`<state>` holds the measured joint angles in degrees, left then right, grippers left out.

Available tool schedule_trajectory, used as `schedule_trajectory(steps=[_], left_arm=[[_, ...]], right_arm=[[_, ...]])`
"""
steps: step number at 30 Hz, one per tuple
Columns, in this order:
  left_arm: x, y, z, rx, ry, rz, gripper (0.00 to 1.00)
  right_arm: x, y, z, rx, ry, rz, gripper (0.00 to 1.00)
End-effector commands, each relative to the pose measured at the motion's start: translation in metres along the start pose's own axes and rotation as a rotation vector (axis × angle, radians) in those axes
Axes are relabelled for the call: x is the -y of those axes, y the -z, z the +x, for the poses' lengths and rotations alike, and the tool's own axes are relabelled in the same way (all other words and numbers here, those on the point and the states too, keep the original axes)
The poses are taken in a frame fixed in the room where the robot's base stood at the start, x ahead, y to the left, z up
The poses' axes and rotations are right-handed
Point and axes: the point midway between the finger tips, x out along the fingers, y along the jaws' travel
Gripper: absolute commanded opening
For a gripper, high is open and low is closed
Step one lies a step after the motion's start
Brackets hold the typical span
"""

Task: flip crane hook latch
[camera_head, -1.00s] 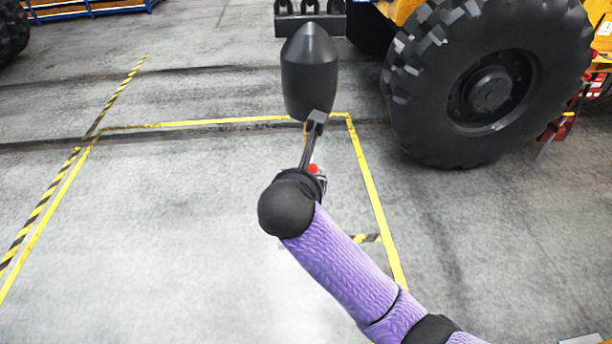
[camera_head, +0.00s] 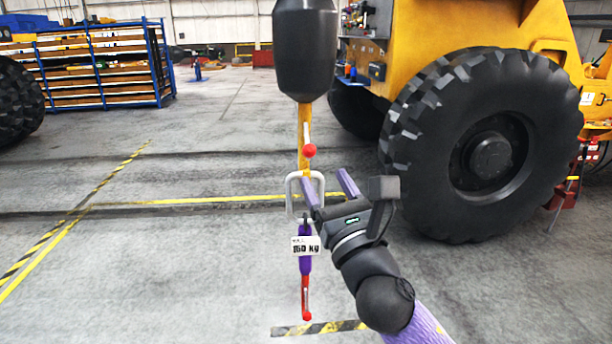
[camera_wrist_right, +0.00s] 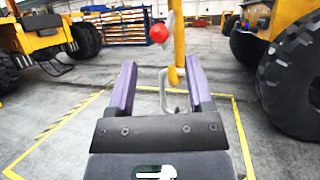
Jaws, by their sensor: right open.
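The black hook block (camera_head: 305,50) hangs at the top of the head view. The yellow crane hook (camera_head: 304,125) comes down from it and also shows in the wrist view (camera_wrist_right: 179,40). The latch is a pale lever ending in a red ball (camera_head: 309,150), beside the hook; the ball also shows in the wrist view (camera_wrist_right: 158,33). A pale shackle (camera_head: 292,190) is at the hook's lower end. My right gripper (camera_head: 328,182) is open and empty, with purple fingers. In the wrist view the ball and hook appear beyond the gap between its fingertips (camera_wrist_right: 162,65). My left gripper is out of view.
A purple and red piece with a 150 kg label (camera_head: 305,245) hangs below the shackle. A yellow vehicle with a large black tyre (camera_head: 490,160) stands to the right. A blue rack (camera_head: 160,65) is at the back left. The floor between is mostly clear.

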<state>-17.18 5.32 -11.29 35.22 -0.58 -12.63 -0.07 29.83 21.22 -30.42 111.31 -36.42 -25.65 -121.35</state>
Motion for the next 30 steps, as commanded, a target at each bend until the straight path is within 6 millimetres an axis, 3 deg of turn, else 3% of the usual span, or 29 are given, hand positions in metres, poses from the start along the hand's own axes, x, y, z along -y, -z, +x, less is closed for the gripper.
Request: schedule_trajectory(steps=[6,10,15,23,24,30], left_arm=[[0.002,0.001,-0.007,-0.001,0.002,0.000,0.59],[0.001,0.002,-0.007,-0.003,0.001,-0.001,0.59],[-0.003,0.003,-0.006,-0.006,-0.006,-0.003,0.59],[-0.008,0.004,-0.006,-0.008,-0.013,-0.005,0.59],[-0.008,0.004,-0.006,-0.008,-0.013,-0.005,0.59],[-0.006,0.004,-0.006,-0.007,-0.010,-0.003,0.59]], right_arm=[[0.000,-0.005,0.052,0.001,0.003,0.004,0.66],[0.000,-0.003,0.075,-0.001,0.003,0.005,0.66],[0.000,-0.002,0.090,-0.004,0.002,0.003,0.66],[0.000,-0.002,0.092,-0.003,0.002,0.003,0.66],[0.000,-0.002,0.092,-0.003,0.002,0.003,0.64],[0.000,-0.002,0.092,-0.003,0.002,0.003,0.22]])
